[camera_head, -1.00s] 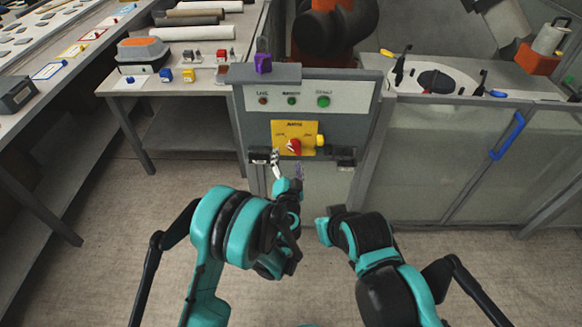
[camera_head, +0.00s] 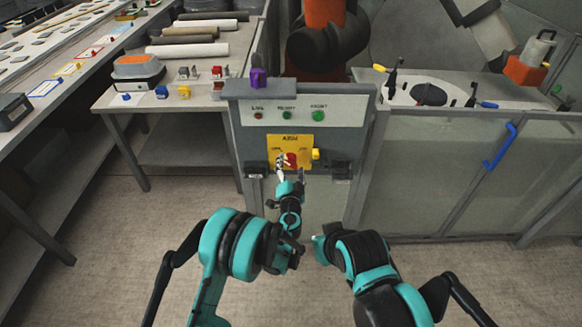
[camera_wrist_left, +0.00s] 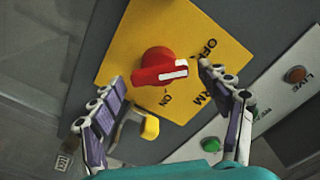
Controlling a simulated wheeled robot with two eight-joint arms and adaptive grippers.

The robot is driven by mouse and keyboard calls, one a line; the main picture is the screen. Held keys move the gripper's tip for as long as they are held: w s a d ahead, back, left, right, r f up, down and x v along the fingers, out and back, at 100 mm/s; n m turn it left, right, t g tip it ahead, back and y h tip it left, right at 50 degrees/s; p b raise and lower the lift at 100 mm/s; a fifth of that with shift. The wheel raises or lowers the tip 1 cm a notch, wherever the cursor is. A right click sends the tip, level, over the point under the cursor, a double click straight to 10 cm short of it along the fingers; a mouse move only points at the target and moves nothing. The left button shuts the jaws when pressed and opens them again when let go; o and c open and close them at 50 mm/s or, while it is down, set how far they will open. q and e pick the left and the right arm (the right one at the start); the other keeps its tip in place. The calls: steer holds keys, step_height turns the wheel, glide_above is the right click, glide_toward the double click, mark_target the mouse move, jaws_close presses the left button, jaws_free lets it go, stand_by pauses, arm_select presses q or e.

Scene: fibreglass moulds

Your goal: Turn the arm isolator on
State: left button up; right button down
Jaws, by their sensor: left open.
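The arm isolator is a red rotary knob (camera_head: 292,160) on a yellow plate (camera_head: 304,142) on the front of a grey panel. In the left wrist view the red knob (camera_wrist_left: 155,64) has a white pointer mark facing right, between the OFF and ON labels and nearer OFF. My left gripper (camera_head: 290,170) is open in front of the plate. In the left wrist view its fingers (camera_wrist_left: 160,76) stand on either side of the knob, apart from it. My right arm is at lower right; its gripper fingers cannot be seen.
A yellow padlock-like part (camera_wrist_left: 149,127) sticks out from the plate's side. Above are a red lamp (camera_head: 258,116) and green buttons (camera_head: 318,116). A purple block (camera_head: 258,77) stands on the panel top. A fence with a blue handle (camera_head: 500,146) is at right.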

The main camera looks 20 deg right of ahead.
arm_select(q)
steer(key=c, duration=1.2)
steer(key=shift+o, duration=0.2)
steer(key=shift+m, duration=0.3)
steer(key=m+b, duration=0.1)
steer(key=m, duration=0.1)
steer(key=shift+f+m, duration=0.1)
steer(key=shift+m, duration=0.2)
steer(key=m, duration=0.3)
steer(key=shift+m, duration=0.4)
steer(key=m, duration=0.5)
steer(key=shift+f, duration=0.1)
steer(key=m, duration=0.5)
steer(key=shift+f+m, duration=0.1)
steer(key=shift+m, duration=0.3)
